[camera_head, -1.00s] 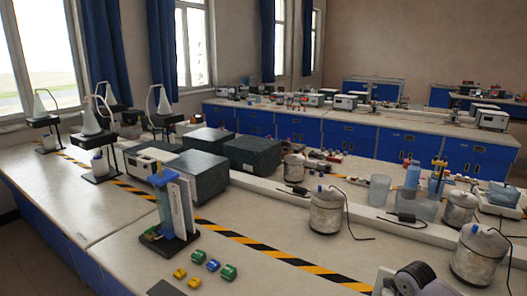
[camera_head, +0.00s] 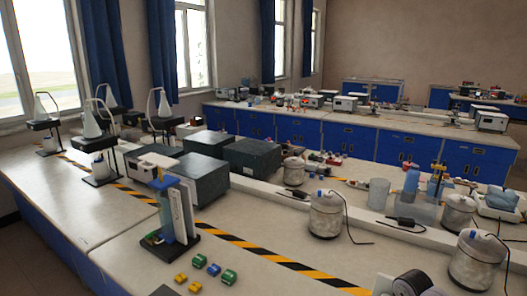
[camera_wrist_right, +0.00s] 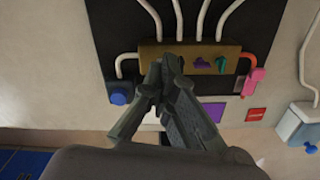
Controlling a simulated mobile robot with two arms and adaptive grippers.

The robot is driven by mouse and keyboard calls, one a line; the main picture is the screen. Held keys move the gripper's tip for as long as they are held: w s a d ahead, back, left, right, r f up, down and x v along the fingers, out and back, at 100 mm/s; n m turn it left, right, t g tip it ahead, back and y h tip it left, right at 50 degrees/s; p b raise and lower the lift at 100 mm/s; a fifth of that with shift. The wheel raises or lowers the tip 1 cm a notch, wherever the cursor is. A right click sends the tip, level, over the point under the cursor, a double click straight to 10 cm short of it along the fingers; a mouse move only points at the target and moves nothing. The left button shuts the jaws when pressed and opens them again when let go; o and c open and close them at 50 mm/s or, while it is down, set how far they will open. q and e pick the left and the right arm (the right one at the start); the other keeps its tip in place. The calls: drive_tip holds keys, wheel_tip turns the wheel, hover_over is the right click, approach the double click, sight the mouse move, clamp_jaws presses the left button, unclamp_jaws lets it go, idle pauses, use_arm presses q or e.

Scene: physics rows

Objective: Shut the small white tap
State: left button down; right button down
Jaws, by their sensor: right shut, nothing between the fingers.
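My right gripper (camera_wrist_right: 162,70) is shut and empty in the right wrist view. Its fingertips are in front of the lower edge of a brass-coloured bar (camera_wrist_right: 190,54) on a black panel (camera_wrist_right: 115,30); I cannot tell whether they touch it. The bar carries a purple knob (camera_wrist_right: 202,63) and a green knob (camera_wrist_right: 220,64). A blue knob (camera_wrist_right: 119,97) is at its left and a pink tap (camera_wrist_right: 252,80) at its right. I cannot make out a small white tap; the gripper hides part of the bar. My left gripper is not in view.
Several white pipes rise from the bar. A white box (camera_wrist_right: 298,122) with a blue knob stands at the right of the wrist view. In the head view, a stand with a blue cylinder (camera_head: 178,212) and several metal pots (camera_head: 327,215) occupy the bench (camera_head: 240,275).

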drive_tip(key=c, duration=2.3)
unclamp_jaws()
drive_tip(key=shift+o, duration=0.8)
wheel_tip(320, 180, up, 7)
drive_tip(key=p, duration=0.5)
